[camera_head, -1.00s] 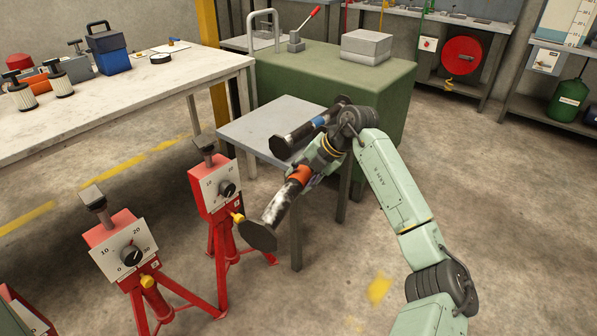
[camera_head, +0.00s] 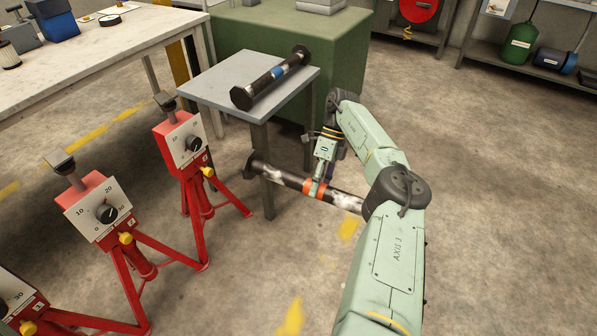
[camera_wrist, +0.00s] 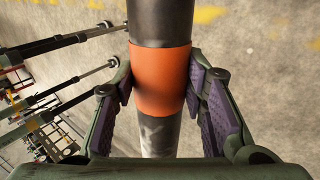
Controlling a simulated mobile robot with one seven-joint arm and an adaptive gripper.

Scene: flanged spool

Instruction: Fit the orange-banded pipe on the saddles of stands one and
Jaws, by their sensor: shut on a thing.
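The orange-banded pipe (camera_head: 285,179) is held in the air, with a dark flange at its left end; its right end is hidden behind my arm. My gripper (camera_head: 316,190) is shut on it at the orange band. In the wrist view the purple pads of my gripper (camera_wrist: 168,85) sit on both sides of the orange band (camera_wrist: 160,78). Red stands are at the left: one (camera_head: 183,140) nearest the pipe, another (camera_head: 99,210) nearer the front, and part of a third (camera_head: 17,297) at the bottom left corner. The first two have grey tops, which are empty.
A blue-banded flanged pipe (camera_head: 272,78) lies on the small grey table (camera_head: 206,85) behind the pipe. A green cabinet (camera_head: 345,60) stands behind that table. A long workbench (camera_head: 110,75) runs at the upper left. The floor (camera_head: 480,170) on the right is clear.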

